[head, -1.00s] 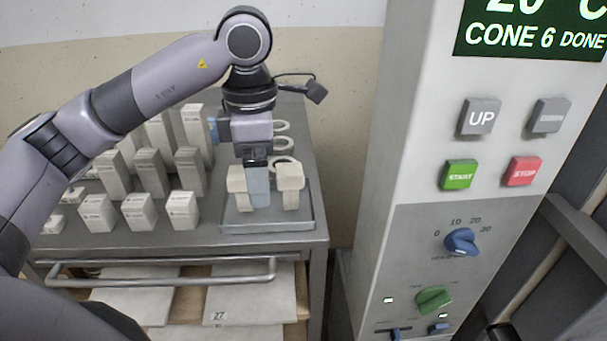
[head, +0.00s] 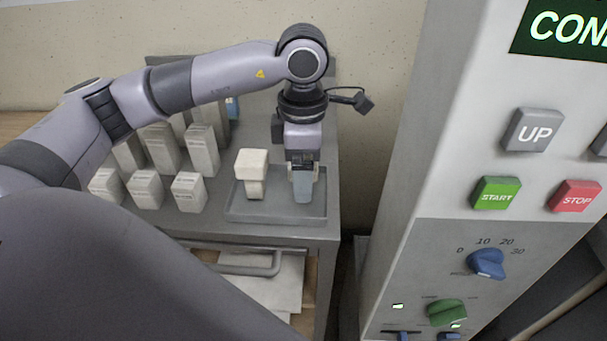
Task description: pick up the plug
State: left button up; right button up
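A cream plug (head: 251,172) with a wide top and narrower stem stands in the left part of a shallow grey tray (head: 262,217) on the metal cart. My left gripper (head: 303,198) points down over the right part of the tray, just right of this plug and apart from it. Its bluish finger end is low, near the tray floor. The second cream plug is not visible; the gripper covers its earlier place. I cannot tell whether the fingers are open or hold anything. My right gripper is not in view.
Several pale upright blocks (head: 202,150) stand on the cart left of the tray. The kiln panel (head: 470,240) with buttons and knobs rises at the right, with a gap beside the cart. A cart handle (head: 245,270) runs below the front edge.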

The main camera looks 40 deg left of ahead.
pick_arm(q)
jog(key=shift+f, duration=0.2)
jog(key=c, duration=1.1)
jog(key=shift+r, duration=0.1)
